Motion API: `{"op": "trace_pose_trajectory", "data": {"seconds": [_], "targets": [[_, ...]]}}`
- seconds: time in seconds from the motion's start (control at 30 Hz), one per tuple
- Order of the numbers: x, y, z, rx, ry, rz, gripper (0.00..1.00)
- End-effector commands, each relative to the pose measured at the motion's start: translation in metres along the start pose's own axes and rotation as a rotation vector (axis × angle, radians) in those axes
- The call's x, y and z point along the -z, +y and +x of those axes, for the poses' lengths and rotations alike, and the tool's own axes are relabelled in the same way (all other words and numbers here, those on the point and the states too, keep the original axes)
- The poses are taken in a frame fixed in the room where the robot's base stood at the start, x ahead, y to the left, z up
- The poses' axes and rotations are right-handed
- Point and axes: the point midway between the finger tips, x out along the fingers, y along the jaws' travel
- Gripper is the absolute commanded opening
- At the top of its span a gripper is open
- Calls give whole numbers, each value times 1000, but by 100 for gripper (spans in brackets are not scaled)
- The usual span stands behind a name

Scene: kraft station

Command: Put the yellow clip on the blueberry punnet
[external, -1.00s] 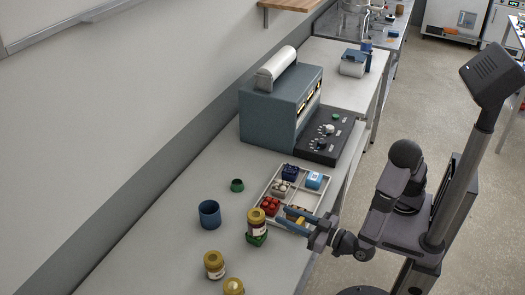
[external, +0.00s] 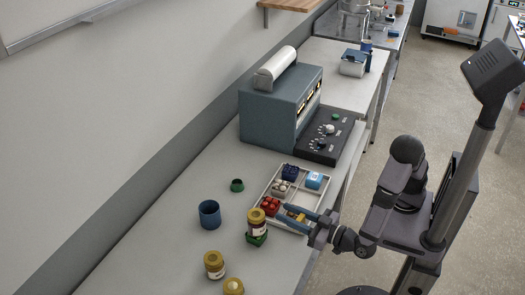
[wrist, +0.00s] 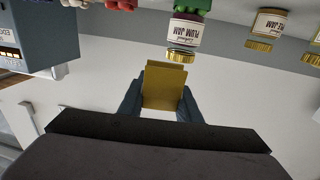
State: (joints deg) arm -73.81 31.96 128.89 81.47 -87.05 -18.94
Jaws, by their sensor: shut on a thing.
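My gripper (external: 287,212) is over the near right part of the white tray, with its blue fingers pointing left. It is shut on the yellow clip (wrist: 163,88), which stands out between the fingertips in the wrist view. In the external view the clip (external: 298,215) is small and partly hidden by the fingers. The blueberry punnet (external: 290,172), dark blue, sits in the far left compartment of the tray, apart from the gripper. I cannot make out the punnet for certain in the wrist view.
The divided white tray (external: 263,190) also holds a red punnet (external: 269,206), a pale punnet (external: 280,188) and a light blue box (external: 314,180). A grey machine (external: 275,115) stands behind the tray.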

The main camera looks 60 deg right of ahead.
Motion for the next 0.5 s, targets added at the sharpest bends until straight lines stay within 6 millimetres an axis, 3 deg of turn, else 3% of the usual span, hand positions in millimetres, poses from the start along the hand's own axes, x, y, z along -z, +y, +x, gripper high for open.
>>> {"op": "trace_pose_trajectory", "data": {"seconds": [0.1, 0.5], "targets": [[-12, 0, 0, 0, 0, 0, 10], [-15, 0, 0, 0, 0, -2, 10]]}}
